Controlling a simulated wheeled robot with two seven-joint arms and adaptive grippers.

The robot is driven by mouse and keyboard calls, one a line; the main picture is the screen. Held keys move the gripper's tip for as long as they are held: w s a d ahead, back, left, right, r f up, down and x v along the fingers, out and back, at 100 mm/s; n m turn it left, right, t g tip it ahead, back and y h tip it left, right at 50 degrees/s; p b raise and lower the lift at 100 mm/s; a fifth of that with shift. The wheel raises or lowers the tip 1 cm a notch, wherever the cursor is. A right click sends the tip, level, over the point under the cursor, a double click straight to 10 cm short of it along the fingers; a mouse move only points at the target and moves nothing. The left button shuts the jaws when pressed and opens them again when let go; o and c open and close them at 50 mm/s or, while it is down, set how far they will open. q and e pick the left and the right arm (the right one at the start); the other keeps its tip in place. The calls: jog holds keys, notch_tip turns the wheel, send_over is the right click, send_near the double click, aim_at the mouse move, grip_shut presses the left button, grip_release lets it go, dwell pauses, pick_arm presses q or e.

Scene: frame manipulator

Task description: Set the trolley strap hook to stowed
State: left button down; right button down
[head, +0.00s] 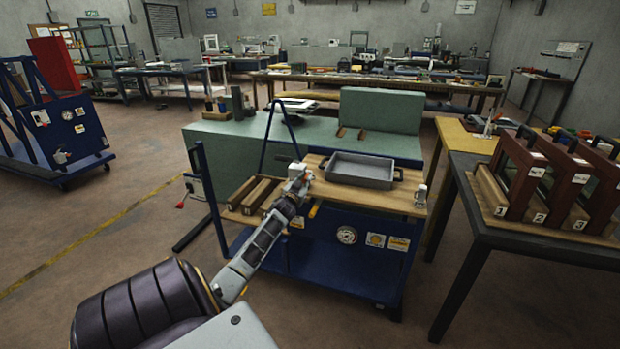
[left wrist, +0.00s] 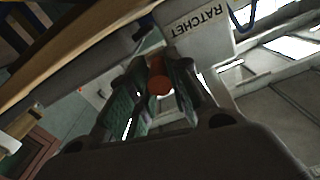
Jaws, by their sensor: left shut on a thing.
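The blue trolley (head: 345,262) stands ahead with a wooden top (head: 385,200). My left gripper (head: 296,184) is at the left front part of the trolley's top, by a small pale fitting. In the left wrist view a grey block labelled RATCHET (left wrist: 197,28) sits just beyond my left gripper (left wrist: 158,78). The fingers are shut on an orange-red rounded piece (left wrist: 158,84), probably the strap hook's handle. The rest of the hook is hidden by the fingers, and its position cannot be told. My right gripper is not in view.
A grey tray (head: 360,170) lies on the trolley top, with wooden bars (head: 262,192) to its left. A gauge (head: 347,235) is on the front. A table with framed racks (head: 530,185) stands close on the right.

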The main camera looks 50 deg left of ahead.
pick_arm(q)
jog(key=shift+s+a+r, duration=0.1)
jog(key=shift+a, duration=0.1)
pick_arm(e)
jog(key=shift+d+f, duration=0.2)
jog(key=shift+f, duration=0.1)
pick_arm(q)
jog(key=c, duration=1.4)
grip_release()
jog(key=shift+a, duration=0.1)
jog(key=shift+o, duration=0.5)
jog(key=shift+s+a, duration=0.1)
jog(key=shift+s, duration=0.05)
jog(key=shift+s+d, duration=0.5)
jog(key=shift+d, duration=0.05)
jog(key=v, duration=1)
jog(key=shift+s+d, duration=0.15)
jog(key=shift+d, duration=0.2)
jog(key=shift+f, duration=0.25)
